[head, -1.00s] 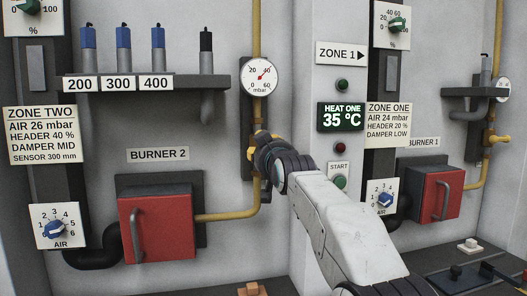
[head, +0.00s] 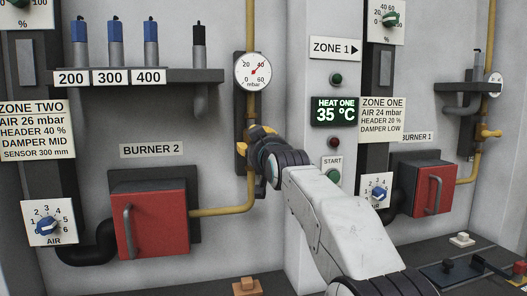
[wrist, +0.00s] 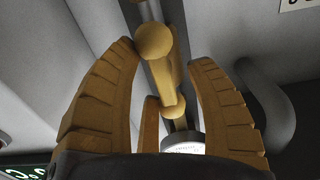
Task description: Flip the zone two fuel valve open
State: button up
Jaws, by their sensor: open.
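The zone two fuel valve is on the yellow pipe right of burner 2, below the round mbar gauge (head: 253,71). My gripper (head: 256,138) is at the valve in the head view and hides most of it. In the wrist view the two big tan fingers of my gripper (wrist: 164,52) stand apart. Yellow valve parts (wrist: 155,41) with a rounded knob show between the fingertips, and a second rounded part (wrist: 174,108) lies lower down the pipe. I see gaps beside the knob, and cannot tell if any finger touches it. The handle's position is hard to tell.
Red burner 2 box (head: 150,222) is left of my arm. The START button panel (head: 332,170) and a green display (head: 335,112) are close right of it. A shelf (head: 205,76) with blue-topped sticks is upper left. Zone one's yellow valve (head: 490,133) is far right.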

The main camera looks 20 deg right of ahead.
jog(key=s, duration=1.1)
jog(key=shift+s, duration=0.25)
